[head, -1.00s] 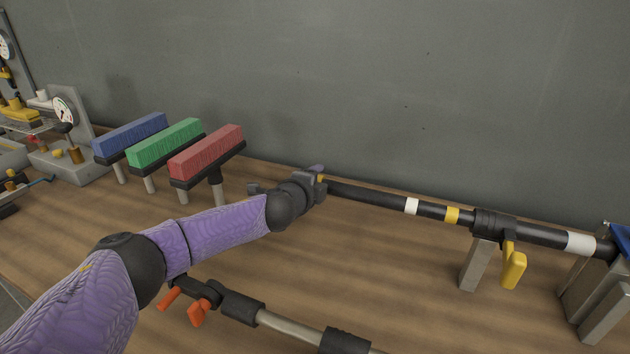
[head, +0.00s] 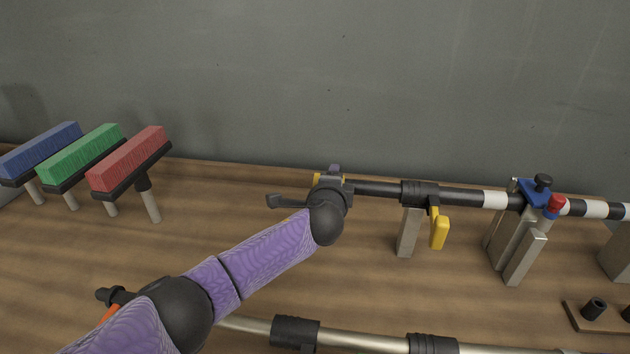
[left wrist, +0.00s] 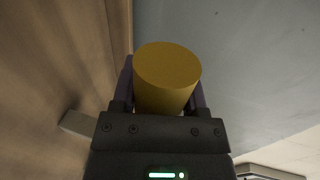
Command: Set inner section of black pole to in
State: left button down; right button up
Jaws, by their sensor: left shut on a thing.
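The black pole lies level near the back wall. Its thinner inner section (head: 375,188) comes out of the left side of a black collar (head: 419,193), with only a short black length showing. A yellow lever (head: 440,231) hangs down from the collar. The thicker outer section (head: 461,197) runs right, with a white band. My left gripper (head: 333,177) is shut on the inner section's left end, whose yellow tip shows between the fingers in the left wrist view (left wrist: 166,80). No white or yellow band shows between gripper and collar. My right gripper is not in view.
Metal posts (head: 409,232) stand under the pole, and a blue clamp (head: 536,192) with a red knob is at the right. Blue, green and red brushes (head: 128,160) stand at the left. A second, silver pole (head: 245,324) lies in front. Wood between is clear.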

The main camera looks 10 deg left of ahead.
pick_arm(q)
jog(key=shift+d, duration=0.15)
jog(key=shift+c, duration=0.5)
grip_release()
jog(key=shift+d, duration=0.15)
jog(key=shift+s, duration=0.2)
jog(key=p+v, duration=0.4)
jog(key=v, duration=0.5)
jog(key=shift+s+p, duration=0.25)
jog(key=shift+p, duration=0.1)
jog(key=shift+r, duration=0.1)
